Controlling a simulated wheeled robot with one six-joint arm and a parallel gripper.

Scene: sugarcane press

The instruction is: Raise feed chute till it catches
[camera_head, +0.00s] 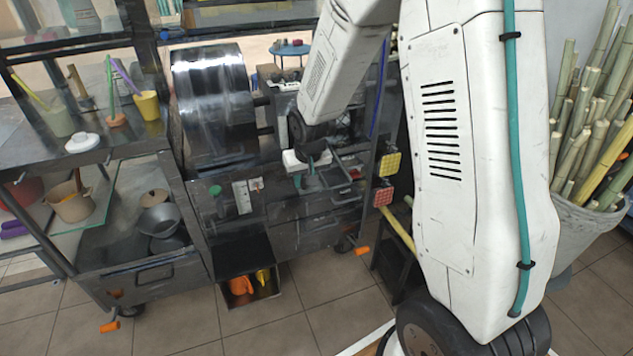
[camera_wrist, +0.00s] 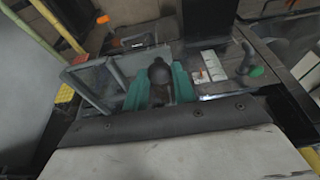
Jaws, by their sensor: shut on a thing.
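My gripper (camera_head: 309,181) is at the front of the press, with its teal fingers low beside the feed chute. In the wrist view my gripper (camera_wrist: 159,90) has a teal finger on each side of a dark rounded knob (camera_wrist: 160,73) and is shut on it. The feed chute (camera_wrist: 98,82) looks like a grey open metal frame, just left of the fingers and close to the knob. In the head view the feed chute (camera_head: 341,166) shows only in part, right of my gripper. I cannot tell its exact tilt, and its catch is not clear.
The press's shiny drum (camera_head: 213,100) stands left of my gripper. Yellow (camera_head: 389,164) and red (camera_head: 382,197) blocks are at the right. A bin of cane (camera_head: 575,222) stands far right. A shelf with pots (camera_head: 75,143) is left. Tiled floor (camera_head: 300,320) lies in front.

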